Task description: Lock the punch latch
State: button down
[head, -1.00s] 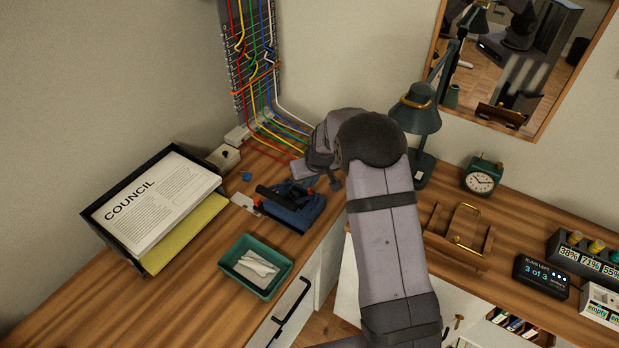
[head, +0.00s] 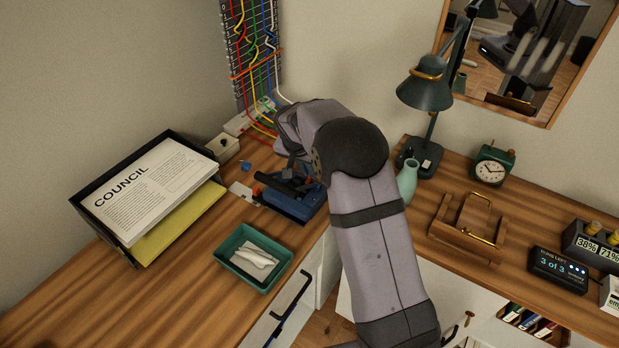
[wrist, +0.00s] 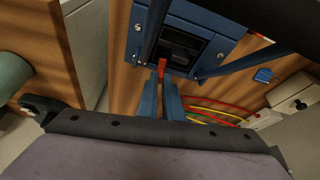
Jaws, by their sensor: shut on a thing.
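The blue hole punch (head: 292,202) sits on the wooden desk, partly behind my arm, with a black lever on top. In the wrist view the punch body (wrist: 200,28) fills the top, with a dark recess in it. A small red latch tab (wrist: 162,69) stands out from the punch's near edge. My gripper (wrist: 161,82) has its two narrow fingers close together at this tab, shut on it. In the head view the fingertips are hidden behind the wrist, over the far side of the punch.
A green tray (head: 253,258) with white pieces stands in front of the punch. A paper tray (head: 150,200) is to the left. A small blue piece (head: 245,167) lies behind. Coloured cables (head: 262,122) run down the wall. A lamp (head: 426,90) and green vase (head: 407,180) stand right.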

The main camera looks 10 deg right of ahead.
jog(key=shift+a+m+g+h+b, duration=0.1)
jog(key=shift+m+g+h+b, duration=0.2)
jog(key=shift+m+b, duration=0.5)
jog(key=shift+m, duration=0.3)
jog(key=c, duration=1.9)
grip_release()
jog(key=shift+b+v, duration=0.3)
jog(key=shift+v, duration=3.35)
